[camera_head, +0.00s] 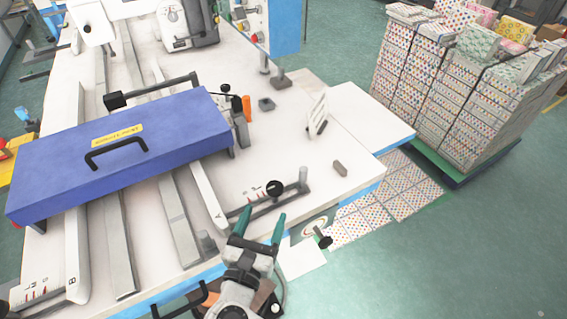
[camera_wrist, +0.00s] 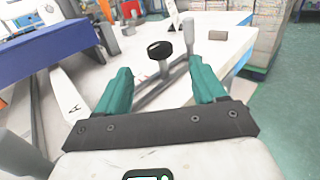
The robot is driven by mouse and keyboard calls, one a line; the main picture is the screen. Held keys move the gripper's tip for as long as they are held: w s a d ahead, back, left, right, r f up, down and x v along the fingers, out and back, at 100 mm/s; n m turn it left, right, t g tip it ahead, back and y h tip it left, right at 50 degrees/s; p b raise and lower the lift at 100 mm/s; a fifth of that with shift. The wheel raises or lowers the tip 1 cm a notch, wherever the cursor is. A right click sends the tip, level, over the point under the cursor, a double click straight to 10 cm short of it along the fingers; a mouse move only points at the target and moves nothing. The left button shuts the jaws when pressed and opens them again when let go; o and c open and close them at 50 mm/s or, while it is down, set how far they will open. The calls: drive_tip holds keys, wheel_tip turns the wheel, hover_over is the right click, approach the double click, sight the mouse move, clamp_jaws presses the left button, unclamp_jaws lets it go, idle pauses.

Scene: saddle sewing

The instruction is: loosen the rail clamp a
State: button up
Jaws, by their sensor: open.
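The rail clamp a appears to be the black oval knob (camera_head: 275,187) on a short stem, beside a grey bar with an upright post (camera_head: 302,178). It sits near the front right corner of the white table, by the end of the white rail marked A (camera_head: 207,190). In the wrist view the knob (camera_wrist: 159,50) shows ahead, between the two green fingers. My gripper (camera_head: 260,222) is open and empty, at the table's front edge, with its fingers pointing toward the knob. It also fills the lower wrist view (camera_wrist: 160,72). The knob looks apart from both fingers.
A blue cover with a black handle (camera_head: 120,160) lies across the rails at left. A small brown block (camera_head: 340,168) and a white slotted piece (camera_head: 317,115) are on the table at right. Another black knob (camera_head: 322,238) shows near the table's front edge. Stacked patterned boxes (camera_head: 450,90) stand beyond.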

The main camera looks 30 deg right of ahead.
sight(277, 182)
drive_tip(key=p+x, duration=0.2)
drive_tip(key=x, duration=0.9)
drive_tip(key=shift+f, duration=0.1)
drive_tip(key=shift+c, duration=0.5)
drive_tip(key=c, duration=0.9)
